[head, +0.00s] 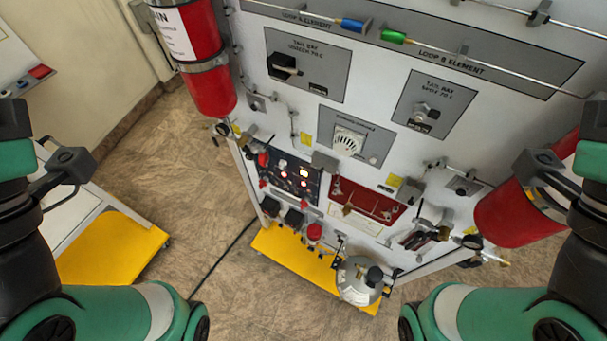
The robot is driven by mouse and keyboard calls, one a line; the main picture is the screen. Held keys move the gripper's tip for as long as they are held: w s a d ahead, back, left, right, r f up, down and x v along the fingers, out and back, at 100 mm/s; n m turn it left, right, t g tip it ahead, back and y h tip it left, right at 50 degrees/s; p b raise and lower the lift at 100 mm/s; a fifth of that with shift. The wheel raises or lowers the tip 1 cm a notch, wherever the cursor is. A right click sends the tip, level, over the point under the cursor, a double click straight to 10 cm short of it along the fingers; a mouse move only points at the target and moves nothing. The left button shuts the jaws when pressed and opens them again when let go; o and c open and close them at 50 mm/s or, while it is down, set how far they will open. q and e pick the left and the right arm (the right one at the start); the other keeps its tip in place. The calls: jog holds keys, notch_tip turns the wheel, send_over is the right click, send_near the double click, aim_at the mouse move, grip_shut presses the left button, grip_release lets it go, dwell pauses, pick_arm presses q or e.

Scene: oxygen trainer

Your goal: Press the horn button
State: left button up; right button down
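A tall white trainer panel (385,75) stands ahead of me, seen from above at a tilt. No label that reads as horn shows, so I cannot tell which control is the horn button. A grey plate with a white dial (349,141) sits at the middle, with a small round knob or button (373,160) at its lower right. A dark panel (291,177) with several small lights and switches is lower left of it. My arms show at both picture edges, away from the panel. I cannot make out either gripper's fingers.
Red cylinders hang at the panel's left (208,85) and right (515,215). A grey canister (356,283) stands on the yellow base (290,252). A red panel (366,203) is beside the dark one. A cart with a yellow shelf (115,250) is at left.

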pick_arm(q)
grip_shut()
dwell(1.4)
